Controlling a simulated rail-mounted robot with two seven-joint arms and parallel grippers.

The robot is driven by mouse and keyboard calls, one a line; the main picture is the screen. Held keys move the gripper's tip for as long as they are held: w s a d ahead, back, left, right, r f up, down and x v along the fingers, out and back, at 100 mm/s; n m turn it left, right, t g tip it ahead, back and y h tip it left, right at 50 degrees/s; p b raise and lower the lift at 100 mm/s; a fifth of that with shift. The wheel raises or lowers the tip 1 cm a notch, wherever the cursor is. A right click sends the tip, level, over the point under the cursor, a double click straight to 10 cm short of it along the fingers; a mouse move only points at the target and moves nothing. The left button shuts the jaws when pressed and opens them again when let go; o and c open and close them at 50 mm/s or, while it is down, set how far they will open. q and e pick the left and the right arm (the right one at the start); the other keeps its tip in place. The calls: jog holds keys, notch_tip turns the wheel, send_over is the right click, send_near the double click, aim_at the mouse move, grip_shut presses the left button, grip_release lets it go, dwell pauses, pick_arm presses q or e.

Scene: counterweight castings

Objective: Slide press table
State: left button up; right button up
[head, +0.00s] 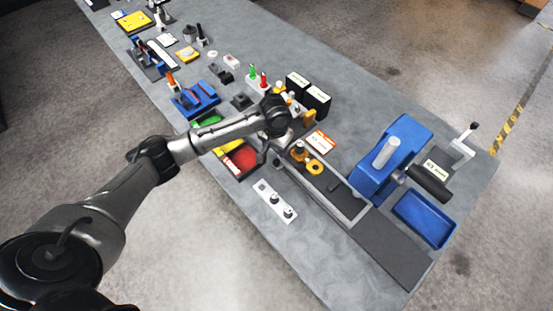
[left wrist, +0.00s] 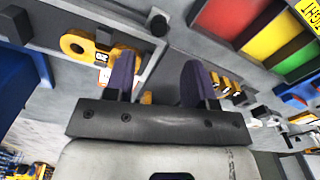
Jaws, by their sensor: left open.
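The blue press (head: 400,150) stands at the right end of the bench, with a grey ram and a black handle. A long grey slide rail (head: 335,192) runs in front of it toward a dark flat plate (head: 395,248). At the rail's far left end is a yellow casting with a round hole (head: 314,167); a similar yellow part shows in the left wrist view (left wrist: 76,44). My left gripper (head: 290,137) is above the bench near that end. In the left wrist view its two purple fingers (left wrist: 157,80) are apart, with nothing seen held between them. My right gripper is out of view.
A blue tray (head: 424,219) sits beside the press. Red and green bins (head: 238,160), black boxes (head: 317,100) and a white panel with knobs (head: 274,200) are near my left arm. More fixtures line the bench's far end.

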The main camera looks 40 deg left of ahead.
aim_at(276, 162)
pick_arm(q)
notch_tip(276, 162, down, 9)
jog(key=shift+r, duration=0.1)
dwell(0.3)
grip_shut()
dwell(0.5)
